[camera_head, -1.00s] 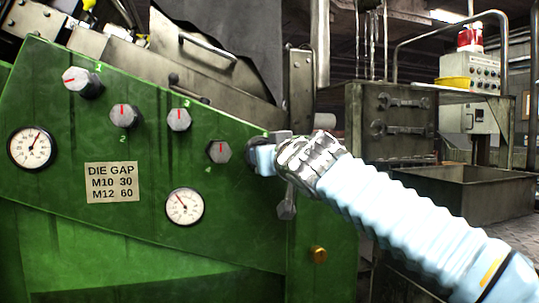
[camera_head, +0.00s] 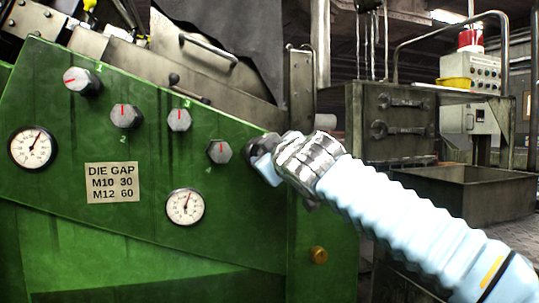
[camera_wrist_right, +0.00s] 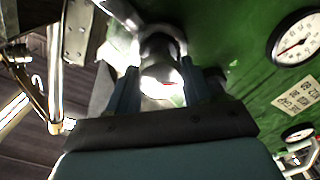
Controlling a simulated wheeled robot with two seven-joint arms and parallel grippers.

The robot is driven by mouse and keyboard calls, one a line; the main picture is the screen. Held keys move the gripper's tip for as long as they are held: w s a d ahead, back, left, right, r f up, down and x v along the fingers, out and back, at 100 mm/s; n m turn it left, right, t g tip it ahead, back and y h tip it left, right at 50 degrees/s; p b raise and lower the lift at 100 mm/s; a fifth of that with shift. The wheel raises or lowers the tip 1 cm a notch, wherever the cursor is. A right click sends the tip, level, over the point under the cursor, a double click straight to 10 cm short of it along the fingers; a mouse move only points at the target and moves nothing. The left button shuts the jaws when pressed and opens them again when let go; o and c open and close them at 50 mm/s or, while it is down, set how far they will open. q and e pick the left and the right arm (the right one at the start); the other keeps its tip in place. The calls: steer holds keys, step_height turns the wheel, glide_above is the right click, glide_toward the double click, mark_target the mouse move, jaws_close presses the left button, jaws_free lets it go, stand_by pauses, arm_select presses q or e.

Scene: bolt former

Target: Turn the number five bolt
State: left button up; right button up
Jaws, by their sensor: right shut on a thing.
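The number five bolt (camera_head: 251,152) is on the green machine panel, just right of the number four bolt (camera_head: 219,152). My right gripper (camera_head: 262,163) is shut on it, coming in from the right and rolled at a slant. The gripper mostly hides the bolt in the head view. My left gripper is not in view.
Other hex bolts with red marks (camera_head: 123,116) stick out along the panel's sloped top. A die gap plate (camera_head: 112,183) reads M10 30, M12 60. Another gauge (camera_head: 32,148) is at far left. A brass knob (camera_head: 319,255) sits low right. A metal bin (camera_head: 478,190) stands right.

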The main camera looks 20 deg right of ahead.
steer(key=shift+r+n, duration=0.15)
steer(key=shift+n, duration=0.25)
steer(key=o, duration=1)
steer(key=shift+a, duration=0.1)
steer(key=shift+s+d+b, duration=0.15)
steer(key=shift+s+b, duration=0.8)
steer(key=shift+s, duration=2.55)
steer(key=shift+s+d+b, duration=0.1)
steer(key=shift+s+b, duration=0.8)
steer(key=shift+s, duration=2.55)
